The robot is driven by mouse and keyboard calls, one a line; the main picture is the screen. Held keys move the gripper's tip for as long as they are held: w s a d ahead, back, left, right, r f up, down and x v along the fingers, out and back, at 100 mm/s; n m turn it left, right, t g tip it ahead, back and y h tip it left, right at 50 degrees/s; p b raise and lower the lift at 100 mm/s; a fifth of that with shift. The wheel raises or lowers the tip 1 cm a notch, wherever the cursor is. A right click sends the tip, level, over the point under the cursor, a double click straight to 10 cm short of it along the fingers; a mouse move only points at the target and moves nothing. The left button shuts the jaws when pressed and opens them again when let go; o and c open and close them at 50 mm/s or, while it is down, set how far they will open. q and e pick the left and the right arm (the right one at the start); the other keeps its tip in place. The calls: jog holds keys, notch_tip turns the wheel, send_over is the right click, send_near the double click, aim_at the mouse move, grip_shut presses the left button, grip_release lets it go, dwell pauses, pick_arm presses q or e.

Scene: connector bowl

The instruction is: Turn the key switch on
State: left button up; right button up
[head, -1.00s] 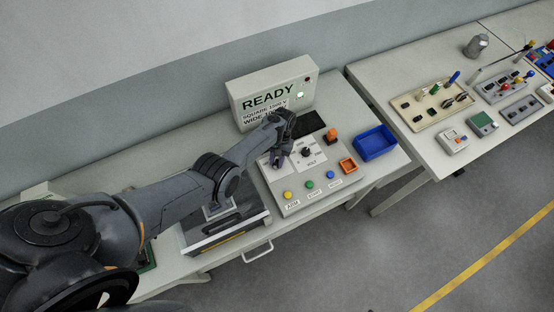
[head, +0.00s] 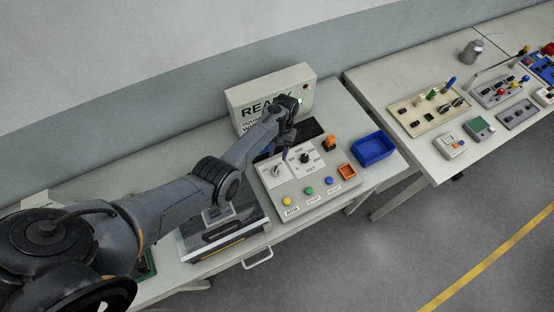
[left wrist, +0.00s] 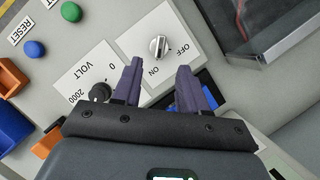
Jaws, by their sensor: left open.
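The key switch (head: 276,170) is a silver turn-piece on a white plate on the left part of the grey control panel (head: 315,192). It shows close up in the left wrist view (left wrist: 158,47), beside the printed words OFF and ON; I cannot tell for sure which its pointer marks. My left gripper (head: 287,154) is above the panel, just behind and right of the key switch. In the left wrist view its dark fingers (left wrist: 160,80) are apart with nothing between them, and the key switch stands clear beyond their tips. My right gripper is not in view.
A black VOLT knob (head: 305,158) sits right of the key switch. Yellow, green and blue buttons (head: 309,191) line the panel's front. An orange switch (head: 331,136), orange tray (head: 347,172) and blue bin (head: 373,148) are to the right. A display box (head: 272,95) stands behind.

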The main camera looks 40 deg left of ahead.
pick_arm(q)
jog(key=shift+v, duration=1.4)
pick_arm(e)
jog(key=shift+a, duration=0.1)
pick_arm(q)
jog(key=shift+s, duration=0.1)
